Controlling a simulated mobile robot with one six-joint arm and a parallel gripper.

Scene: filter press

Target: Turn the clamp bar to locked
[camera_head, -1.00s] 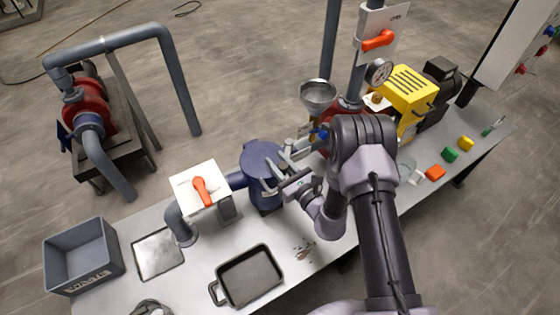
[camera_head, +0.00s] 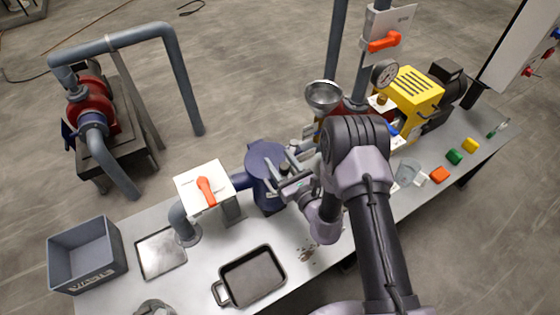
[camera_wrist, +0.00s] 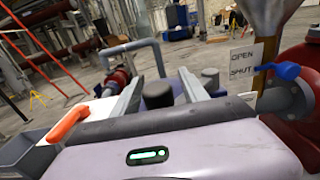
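The blue filter vessel (camera_head: 256,163) stands on the bench, left of my arm. My gripper (camera_head: 284,172) is over its right side, with its two grey fingers apart. In the wrist view my gripper (camera_wrist: 160,85) is open, and a dark round knob (camera_wrist: 157,96) shows between the fingers, beyond my palm. A second dark-topped post (camera_wrist: 210,80) stands just right of the right finger. I cannot tell whether either finger touches these. The clamp bar cannot be told apart from my fingers and the fittings at the vessel, so its position is unclear.
Left of the vessel is a white panel with an orange handle (camera_head: 206,190). A black pan (camera_head: 251,277), a metal tray (camera_head: 160,254) and a grey bin (camera_head: 88,255) are on the bench. A funnel (camera_head: 323,96) and a blue valve handle (camera_wrist: 287,71) stand to the right.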

